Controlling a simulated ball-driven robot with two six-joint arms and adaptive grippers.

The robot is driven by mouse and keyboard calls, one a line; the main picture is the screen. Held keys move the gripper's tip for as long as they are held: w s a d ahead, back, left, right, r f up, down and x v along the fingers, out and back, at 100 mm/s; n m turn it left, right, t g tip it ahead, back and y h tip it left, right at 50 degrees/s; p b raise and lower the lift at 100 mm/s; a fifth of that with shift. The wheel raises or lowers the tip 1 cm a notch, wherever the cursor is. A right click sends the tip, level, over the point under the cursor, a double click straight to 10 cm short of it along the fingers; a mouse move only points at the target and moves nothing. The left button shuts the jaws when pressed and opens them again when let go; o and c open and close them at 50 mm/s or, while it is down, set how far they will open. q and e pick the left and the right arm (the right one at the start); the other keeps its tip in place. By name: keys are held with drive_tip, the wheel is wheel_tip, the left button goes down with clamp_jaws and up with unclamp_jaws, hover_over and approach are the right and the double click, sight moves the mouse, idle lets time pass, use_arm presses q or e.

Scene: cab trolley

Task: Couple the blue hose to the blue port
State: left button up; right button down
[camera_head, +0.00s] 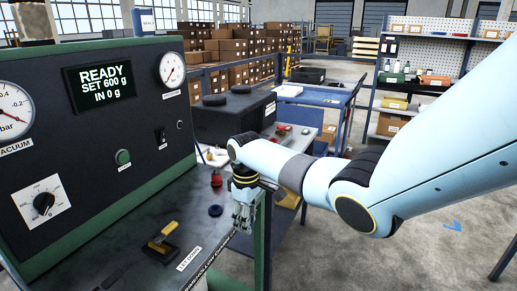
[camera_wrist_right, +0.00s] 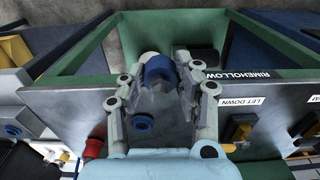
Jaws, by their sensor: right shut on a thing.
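My right gripper (camera_head: 242,222) is over the dark worktop near its right edge, pointing down. In the wrist view its fingers (camera_wrist_right: 160,82) are closed around a piece with a blue collar (camera_wrist_right: 158,68) and a pale end, which looks like the blue hose's coupling. The rest of the hose cannot be made out. The blue port (camera_head: 215,210) is a small round blue fitting on the worktop, just left of the gripper; it also shows in the wrist view (camera_wrist_right: 143,122), apart from the held piece. My left gripper is not in view.
A red fitting (camera_head: 216,180) stands behind the blue port. A yellow-handled lever (camera_head: 161,244) is on the worktop to the left, by the LET DOWN label (camera_head: 189,258). The control panel (camera_head: 95,150) rises at left, reading READY, SET 600 g, IN 0 g. A blue trolley (camera_head: 325,97) stands behind.

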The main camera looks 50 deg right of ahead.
use_arm(q)
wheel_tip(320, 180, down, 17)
drive_tip(key=b, duration=1.5)
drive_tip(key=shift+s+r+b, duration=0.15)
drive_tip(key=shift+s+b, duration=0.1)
drive_tip(key=shift+b, duration=0.15)
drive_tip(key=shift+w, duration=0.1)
